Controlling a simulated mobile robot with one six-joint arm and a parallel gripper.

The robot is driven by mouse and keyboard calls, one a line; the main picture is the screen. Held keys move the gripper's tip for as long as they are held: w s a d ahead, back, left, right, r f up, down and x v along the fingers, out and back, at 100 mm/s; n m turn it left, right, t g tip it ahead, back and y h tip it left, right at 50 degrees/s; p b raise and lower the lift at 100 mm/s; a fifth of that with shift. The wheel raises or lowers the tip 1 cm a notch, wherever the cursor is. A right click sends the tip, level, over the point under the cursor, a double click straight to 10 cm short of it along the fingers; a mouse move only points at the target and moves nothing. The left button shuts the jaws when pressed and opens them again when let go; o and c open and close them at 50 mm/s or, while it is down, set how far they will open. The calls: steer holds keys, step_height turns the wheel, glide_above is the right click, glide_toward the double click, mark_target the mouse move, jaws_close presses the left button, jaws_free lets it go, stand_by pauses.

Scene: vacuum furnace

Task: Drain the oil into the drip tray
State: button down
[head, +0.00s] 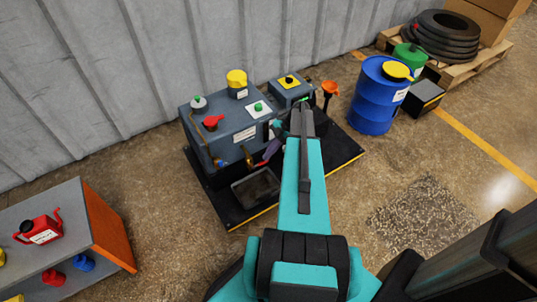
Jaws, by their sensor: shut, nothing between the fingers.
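The drip tray (240,196) is a dark, open rectangular tray on the black base in front of the grey pump unit (222,134). I cannot tell whether there is oil in it. A small brass-coloured fitting (248,156) sticks out of the unit's front just above the tray; another fitting (217,161) sits further left. My gripper (268,153) is shut and empty, close to the front of the unit, right of the brass fitting and above the tray's back right corner. My arm hides part of the unit's right side. Whether the gripper touches anything is unclear.
A shelf (107,226) with a red can (40,230) is at left. Floor between is clear.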

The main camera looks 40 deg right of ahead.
steer(key=s+d+r+p, duration=0.2)
steer(key=d+r, duration=0.3)
steer(key=d, duration=0.4)
steer(key=shift+s+d+r, duration=0.15)
steer(key=shift+d+r, duration=0.15)
steer(key=shift+d, duration=0.1)
steer(key=shift+a, duration=0.15)
stand_by(0.3)
steer(key=a+f+m+g+h+p, duration=0.25)
steer(key=a+m+g+p, duration=0.35)
steer(key=a, duration=2.2)
steer(key=s+a+r+m+h+p, duration=0.1)
steer(key=s+a+m+p, duration=0.3)
steer(key=s+a, duration=0.5)
steer(key=s+a+r+m+g+h+p, duration=0.1)
steer(key=s+a+m+h+p, duration=0.3)
steer(key=s+a, duration=0.5)
steer(key=shift+s+a+r+m+p, duration=0.35)
steer(key=shift+a+r+m+p, duration=0.45)
steer(key=shift+a, duration=0.2)
